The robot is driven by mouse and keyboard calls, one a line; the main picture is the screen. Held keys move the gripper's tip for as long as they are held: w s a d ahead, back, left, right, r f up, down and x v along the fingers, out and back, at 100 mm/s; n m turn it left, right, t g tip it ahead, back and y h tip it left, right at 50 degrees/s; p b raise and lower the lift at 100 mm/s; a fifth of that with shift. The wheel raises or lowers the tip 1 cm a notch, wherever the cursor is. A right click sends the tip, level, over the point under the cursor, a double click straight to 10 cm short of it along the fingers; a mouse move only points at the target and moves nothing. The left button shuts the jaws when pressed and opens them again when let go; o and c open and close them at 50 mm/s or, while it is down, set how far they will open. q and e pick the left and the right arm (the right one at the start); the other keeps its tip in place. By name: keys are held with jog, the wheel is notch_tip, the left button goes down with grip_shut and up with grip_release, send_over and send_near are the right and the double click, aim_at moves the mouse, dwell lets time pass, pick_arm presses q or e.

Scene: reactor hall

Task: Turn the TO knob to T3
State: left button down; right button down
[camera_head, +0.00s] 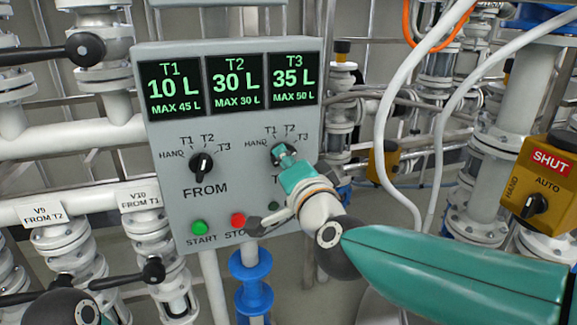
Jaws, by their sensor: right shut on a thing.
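The TO knob (277,159) is a dark knob on the right side of the grey control panel (170,220). HANDLE labels HAND, T1, T2 and T3 are arranged around it. My right gripper (285,152) comes in from the lower right and is shut on the knob. The gripper covers most of the knob and most of the lettering below it, so I cannot tell which label its pointer faces. My left gripper is not in view; a dark joint of my left arm shows at the bottom left.
The panel's screens (235,85) read T1 10 L, T2 30 L and T3 35 L. The FROM knob (203,165) points up, about toward T2. A green START button (199,228) and red STOP button (238,220) sit below. Pipes and a yellow SHUT/AUTO box (540,190) flank the panel.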

jog(key=shift+d+f, duration=0.1)
jog(key=shift+d, duration=0.05)
jog(key=c, duration=1.2)
grip_release()
jog(key=shift+w, duration=0.1)
jog(key=v, duration=1.2)
